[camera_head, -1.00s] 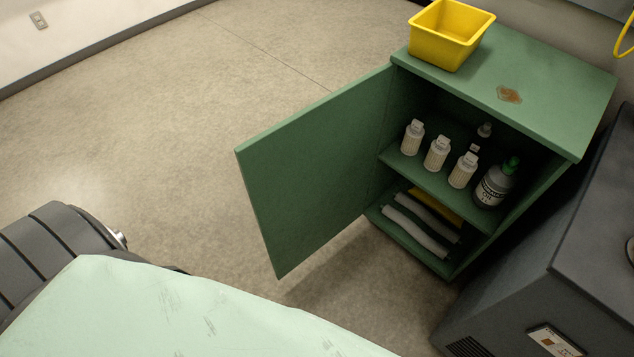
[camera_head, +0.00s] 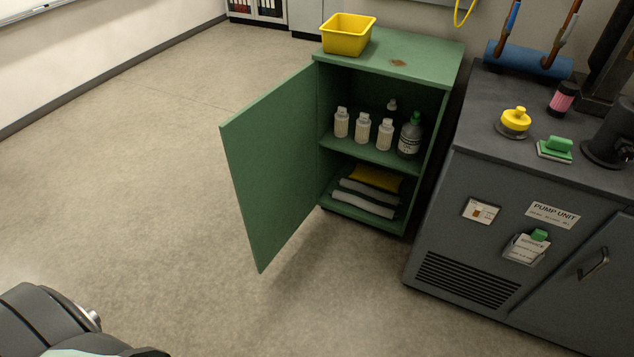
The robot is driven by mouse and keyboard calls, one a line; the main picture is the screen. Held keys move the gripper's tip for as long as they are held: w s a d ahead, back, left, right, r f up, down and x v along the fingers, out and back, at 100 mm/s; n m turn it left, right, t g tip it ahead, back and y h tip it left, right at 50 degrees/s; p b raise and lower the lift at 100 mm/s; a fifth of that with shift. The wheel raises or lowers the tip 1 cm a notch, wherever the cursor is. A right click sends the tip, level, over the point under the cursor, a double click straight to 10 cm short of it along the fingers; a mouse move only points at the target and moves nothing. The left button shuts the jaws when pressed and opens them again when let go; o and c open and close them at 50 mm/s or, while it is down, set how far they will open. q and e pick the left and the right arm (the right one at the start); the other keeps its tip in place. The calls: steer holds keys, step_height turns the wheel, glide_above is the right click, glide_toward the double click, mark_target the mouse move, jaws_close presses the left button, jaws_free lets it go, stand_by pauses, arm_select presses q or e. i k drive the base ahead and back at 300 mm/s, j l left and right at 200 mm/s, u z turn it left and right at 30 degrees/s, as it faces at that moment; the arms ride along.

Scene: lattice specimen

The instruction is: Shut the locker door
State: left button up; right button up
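The green locker (camera_head: 440,62) stands against the back wall, right of centre. Its door (camera_head: 272,165) is hinged on the left side and stands wide open, swung out toward me and to the left. Inside, the upper shelf (camera_head: 350,148) holds several white bottles (camera_head: 363,128) and a larger bottle with a green cap (camera_head: 410,136). The lower level holds folded grey and yellow cloths (camera_head: 372,182). Parts of my own body show at the bottom left. Neither of my grippers is in view.
A yellow bin (camera_head: 346,36) sits on the locker top. The floor (camera_head: 150,190) left of the door is clear.

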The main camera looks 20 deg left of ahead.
mark_target(269, 145)
steer(key=i+j+z, duration=0.1)
steer(key=j+z, duration=0.25)
steer(key=i+j+z, duration=0.1)
steer(key=j+z, duration=0.25)
steer(key=j, duration=0.15)
steer(key=j+z, duration=0.4)
steer(key=j, duration=1.55)
steer(key=k+j, duration=0.15)
steer(key=j, duration=1.45)
